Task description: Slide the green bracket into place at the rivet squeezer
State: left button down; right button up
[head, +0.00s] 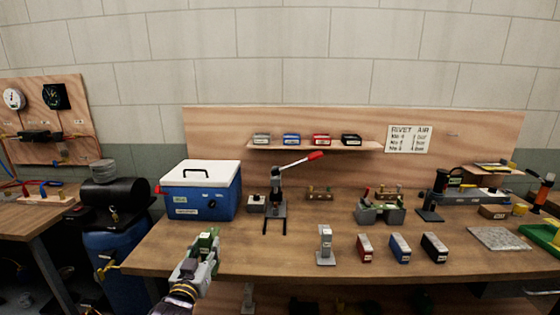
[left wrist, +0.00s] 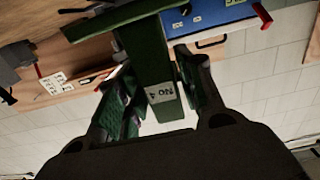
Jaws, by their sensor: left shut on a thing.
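The green bracket (head: 208,240) is held at the front left of the bench, in front of the blue box. In the left wrist view it is a green piece (left wrist: 148,50) with a white label that seems to read "NO 4" upside down. My left gripper (head: 196,262) is shut on it, with a finger on each side of it in the wrist view (left wrist: 160,82). The rivet squeezer (head: 275,200) stands behind and to the right, with a raised red-tipped lever and two dark rails towards the front. The bracket is apart from it. My right gripper is not in view.
A blue box (head: 205,200) with a white lid stands left of the squeezer. A grey stand (head: 325,247) and red (head: 364,248), blue (head: 400,249) and black (head: 434,249) blocks line the front right. Bench top before the squeezer is clear.

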pick_arm(q)
jog(key=s+f, duration=0.5)
jog(key=f, duration=0.4)
jog(key=s+f+y, duration=0.1)
jog(key=s+f, duration=0.5)
jog(key=f, duration=0.3)
jog(key=shift+a+n, duration=0.2)
jog(key=shift+n, duration=0.1)
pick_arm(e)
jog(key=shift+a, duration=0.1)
pick_arm(q)
jog(key=shift+w, duration=0.1)
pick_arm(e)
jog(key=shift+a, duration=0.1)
